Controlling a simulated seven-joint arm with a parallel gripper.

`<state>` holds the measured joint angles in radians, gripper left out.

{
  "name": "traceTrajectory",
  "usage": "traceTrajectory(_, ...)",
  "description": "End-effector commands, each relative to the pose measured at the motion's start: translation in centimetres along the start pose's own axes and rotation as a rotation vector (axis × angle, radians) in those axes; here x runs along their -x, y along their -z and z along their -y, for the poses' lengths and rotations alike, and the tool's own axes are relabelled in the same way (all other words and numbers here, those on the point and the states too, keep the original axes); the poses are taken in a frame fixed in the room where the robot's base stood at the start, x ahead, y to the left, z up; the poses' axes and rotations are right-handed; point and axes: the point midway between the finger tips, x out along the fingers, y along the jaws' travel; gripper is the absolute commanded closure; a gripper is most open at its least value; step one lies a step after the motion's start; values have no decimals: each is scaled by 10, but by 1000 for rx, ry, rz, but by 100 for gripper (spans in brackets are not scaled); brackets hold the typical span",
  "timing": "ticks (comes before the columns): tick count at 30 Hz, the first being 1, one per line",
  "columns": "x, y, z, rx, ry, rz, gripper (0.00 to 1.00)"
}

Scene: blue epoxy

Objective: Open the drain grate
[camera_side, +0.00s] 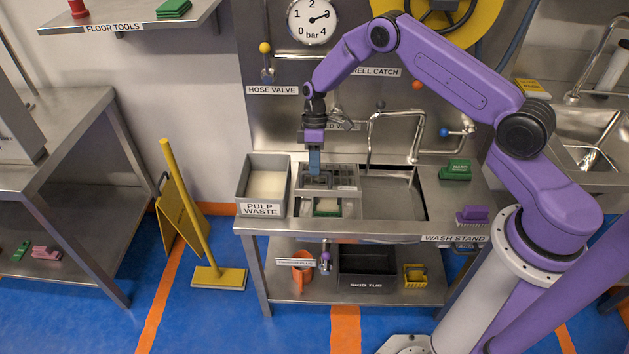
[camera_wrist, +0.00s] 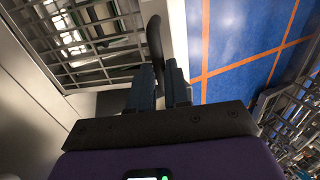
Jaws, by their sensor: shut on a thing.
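The drain grate (camera_side: 343,190) is at the left part of the wash stand's sink, beside the pulp waste bin. Its metal bars (camera_wrist: 85,45) fill the upper left of the wrist view. My gripper (camera_side: 314,172) points down at the grate's left side. In the wrist view my gripper (camera_wrist: 161,78) is shut on a dark curved handle (camera_wrist: 154,38), which rises between its fingers. A green-edged pale item (camera_side: 327,207) shows at the front of the grate area. I cannot tell how far the grate is lifted or tilted.
The grey pulp waste bin (camera_side: 243,187) stands close left of my gripper. A bent tap pipe (camera_side: 369,135) rises at the back. The sink basin (camera_side: 393,197) to the right looks empty. A green block (camera_side: 455,171) and purple brush (camera_side: 472,215) lie farther right.

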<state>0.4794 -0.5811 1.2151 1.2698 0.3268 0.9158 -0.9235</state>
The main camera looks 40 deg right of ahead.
Motion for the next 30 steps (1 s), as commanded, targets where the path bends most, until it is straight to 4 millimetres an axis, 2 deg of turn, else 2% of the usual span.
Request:
traceTrajectory(1, 16, 0, -17, -5, -31, -21, 100)
traceTrajectory(6, 44, -2, -36, -8, -35, -23, 100)
traceTrajectory(12, 66, -4, -56, -9, -31, -20, 100)
traceTrajectory(19, 78, -6, -70, -11, -27, -15, 100)
traceTrajectory(30, 84, -8, -77, -13, -22, -11, 100)
